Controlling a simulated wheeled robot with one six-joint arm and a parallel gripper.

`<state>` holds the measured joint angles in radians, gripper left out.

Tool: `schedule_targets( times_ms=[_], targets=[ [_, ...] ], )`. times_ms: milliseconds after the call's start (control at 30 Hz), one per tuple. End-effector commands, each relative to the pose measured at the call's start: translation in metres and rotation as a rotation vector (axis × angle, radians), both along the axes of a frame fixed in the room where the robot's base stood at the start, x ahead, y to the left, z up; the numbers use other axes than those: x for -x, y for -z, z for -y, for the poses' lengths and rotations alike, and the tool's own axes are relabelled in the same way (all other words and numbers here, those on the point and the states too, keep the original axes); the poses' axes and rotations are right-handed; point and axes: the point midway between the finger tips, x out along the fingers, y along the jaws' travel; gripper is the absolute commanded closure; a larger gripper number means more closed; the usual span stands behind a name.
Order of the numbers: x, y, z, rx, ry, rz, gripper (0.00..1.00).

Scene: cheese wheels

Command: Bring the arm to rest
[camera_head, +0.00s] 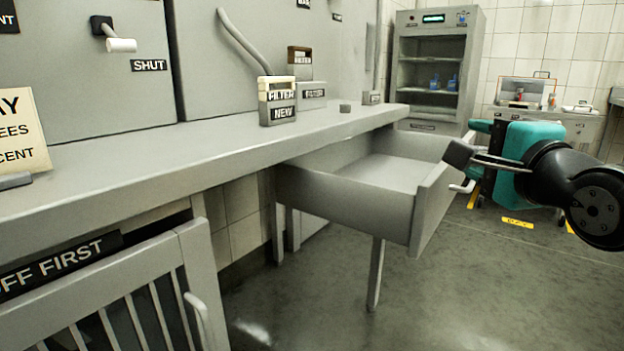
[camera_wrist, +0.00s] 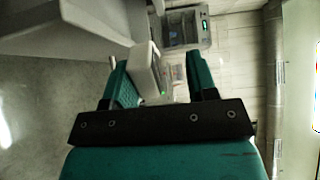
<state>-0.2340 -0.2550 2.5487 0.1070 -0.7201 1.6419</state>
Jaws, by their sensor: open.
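My arm reaches in from the right edge of the head view. My gripper (camera_head: 479,158) is teal and points left, beside the front of a pulled-out grey drawer (camera_head: 432,212) with a pale bar handle (camera_head: 463,187). In the wrist view my gripper (camera_wrist: 155,68) shows two teal fingers spread apart with nothing held. A pale upright panel (camera_wrist: 147,72), which looks like the drawer front, shows between and beyond them. I cannot tell how near the fingers are to the handle. The drawer looks empty.
A long grey counter (camera_head: 150,165) runs above the drawer, with a filter block (camera_head: 277,101) on it. A barred door (camera_head: 120,300) stands at lower left. A grey open-fronted cabinet (camera_head: 432,65) is at the back. The floor (camera_head: 440,300) in front is clear.

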Motion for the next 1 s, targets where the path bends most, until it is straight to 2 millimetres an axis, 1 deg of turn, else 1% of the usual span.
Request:
schedule_targets(
  times_ms=[67,267,433,567,667,767,867,967,1000],
  targets=[
    [0.000,0.000,-0.001,0.000,-0.002,0.000,0.48],
    [0.003,0.017,-0.012,0.102,-0.040,-0.083,0.48],
    [0.009,0.036,-0.023,0.220,-0.094,-0.171,0.48],
    [0.019,0.055,-0.033,0.351,-0.170,-0.259,0.48],
    [0.032,0.074,-0.043,0.482,-0.266,-0.337,0.48],
    [0.050,0.094,-0.055,0.636,-0.401,-0.412,0.48],
    [0.076,0.114,-0.067,0.813,-0.589,-0.476,0.48],
    [0.109,0.131,-0.077,1.000,-0.826,-0.509,0.48],
    [0.124,0.137,-0.080,1.069,-0.928,-0.511,0.48]
  ],
)
